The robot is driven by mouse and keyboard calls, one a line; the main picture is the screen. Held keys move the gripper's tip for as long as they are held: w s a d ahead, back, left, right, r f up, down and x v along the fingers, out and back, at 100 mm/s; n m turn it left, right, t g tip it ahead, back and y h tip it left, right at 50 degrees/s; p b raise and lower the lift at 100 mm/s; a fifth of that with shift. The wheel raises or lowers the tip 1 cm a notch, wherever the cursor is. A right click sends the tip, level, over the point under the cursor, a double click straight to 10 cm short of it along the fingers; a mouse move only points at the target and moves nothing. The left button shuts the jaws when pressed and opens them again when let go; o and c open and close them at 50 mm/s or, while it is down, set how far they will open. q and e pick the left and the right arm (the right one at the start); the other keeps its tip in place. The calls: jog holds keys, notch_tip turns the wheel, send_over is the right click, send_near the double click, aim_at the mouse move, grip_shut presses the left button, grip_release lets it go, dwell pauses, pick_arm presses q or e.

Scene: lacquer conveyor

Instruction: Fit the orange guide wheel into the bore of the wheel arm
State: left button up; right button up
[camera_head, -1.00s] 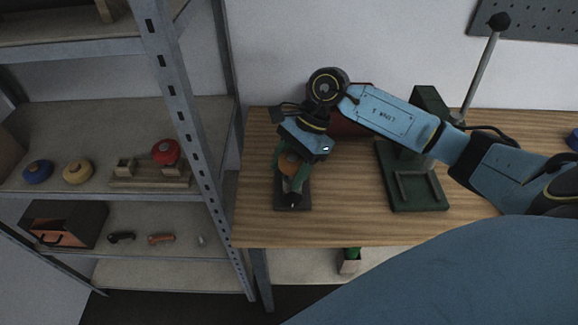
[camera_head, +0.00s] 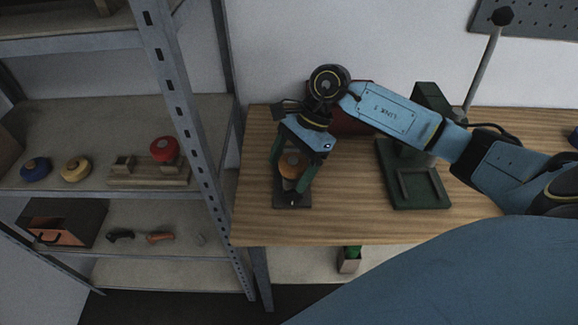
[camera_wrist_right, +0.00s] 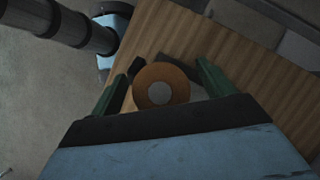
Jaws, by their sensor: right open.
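My right gripper (camera_head: 289,182) is open above the left part of the workbench, its green fingers pointing down. The orange guide wheel (camera_head: 290,164) is between the spread fingers. In the right wrist view the wheel (camera_wrist_right: 146,97) shows as an orange disc with a grey centre, with a gap to the fingers on both sides. A dark fixture (camera_head: 285,201), which I take for the wheel arm's mount, lies on the bench beneath it. The bore is hidden, so I cannot tell how deep the wheel sits. My left gripper is not in view.
A green press-like stand (camera_head: 420,190) with a long lever is to the right on the wooden bench (camera_head: 345,220). A dark red box (camera_head: 352,122) is behind my wrist. The metal shelf at left holds blue, yellow and red knobs (camera_head: 164,149). The bench front is clear.

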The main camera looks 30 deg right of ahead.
jog(key=v, duration=1.2)
jog(key=shift+d+r+b, duration=0.2)
jog(key=shift+r+b, duration=0.15)
jog(key=shift+b, duration=0.05)
